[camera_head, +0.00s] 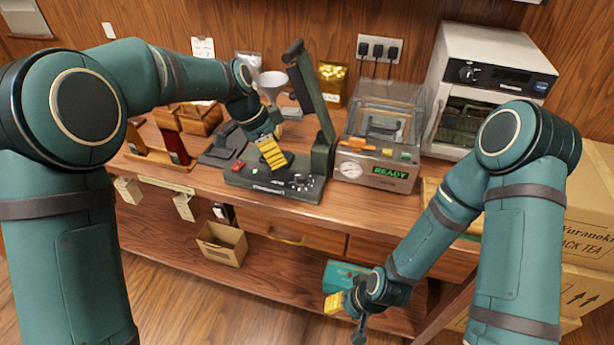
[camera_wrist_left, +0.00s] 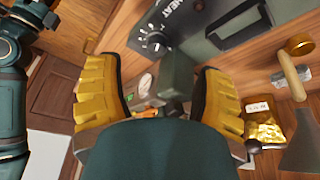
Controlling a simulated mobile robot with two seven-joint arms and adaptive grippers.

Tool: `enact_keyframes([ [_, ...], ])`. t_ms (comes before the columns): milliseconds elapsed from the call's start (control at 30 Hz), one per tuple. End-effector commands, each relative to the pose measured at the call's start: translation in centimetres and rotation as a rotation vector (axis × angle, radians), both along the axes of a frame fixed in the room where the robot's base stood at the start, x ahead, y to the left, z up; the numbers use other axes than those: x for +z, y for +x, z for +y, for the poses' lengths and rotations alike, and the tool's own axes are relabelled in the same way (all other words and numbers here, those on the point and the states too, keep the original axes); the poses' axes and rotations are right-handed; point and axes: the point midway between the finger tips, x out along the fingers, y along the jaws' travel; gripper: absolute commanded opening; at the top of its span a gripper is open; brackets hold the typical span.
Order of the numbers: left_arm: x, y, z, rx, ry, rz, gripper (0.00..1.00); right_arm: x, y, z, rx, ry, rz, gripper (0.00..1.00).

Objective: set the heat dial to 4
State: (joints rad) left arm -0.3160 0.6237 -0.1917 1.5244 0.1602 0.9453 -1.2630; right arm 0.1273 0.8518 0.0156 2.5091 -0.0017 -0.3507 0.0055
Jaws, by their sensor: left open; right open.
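The heat dial (camera_head: 298,183) is a small dark knob on the front right of the dark heat sealer (camera_head: 262,184), whose long arm stands raised. In the left wrist view the dial (camera_wrist_left: 153,43) shows with tick marks around it and the word HEAT beside it; its setting is too small to read. My left gripper (camera_head: 272,152) hangs over the sealer, left of and above the dial, apart from it. Its yellow fingers are spread and empty in the wrist view (camera_wrist_left: 160,95). My right gripper (camera_head: 345,312) is open, low in front of the bench, far from the dial.
The vacuum machine (camera_head: 376,172) with a READY display stands right of the sealer, and a white oven (camera_head: 485,65) beyond it. A funnel (camera_head: 271,81) and a gold bag (camera_head: 333,82) are behind. Wooden stands (camera_head: 150,150) are at left. The sealer's raised arm (camera_head: 312,100) is an obstacle.

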Motion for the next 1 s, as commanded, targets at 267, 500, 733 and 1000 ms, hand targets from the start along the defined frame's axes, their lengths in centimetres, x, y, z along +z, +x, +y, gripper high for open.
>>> enact_keyframes([
  [267, 2.6, 0.2, -0.9, -0.121, -0.007, -0.035, 0.68, -0.5, -0.2, 0.0, 0.002, 0.0, 0.003, 0.47],
  [500, -1.2, 0.3, -2.4, -0.119, -0.005, -0.032, 0.68, -1.3, 0.0, 0.0, 0.002, 0.0, 0.0, 0.47],
  [733, -5.4, 0.5, -4.0, -0.118, -0.004, -0.031, 0.68, -2.1, 0.1, 0.0, 0.001, -0.001, -0.003, 0.47],
  [1000, -8.7, 0.7, -5.5, -0.118, -0.006, -0.033, 0.68, -2.7, 0.2, 0.0, -0.001, -0.001, -0.007, 0.47],
])
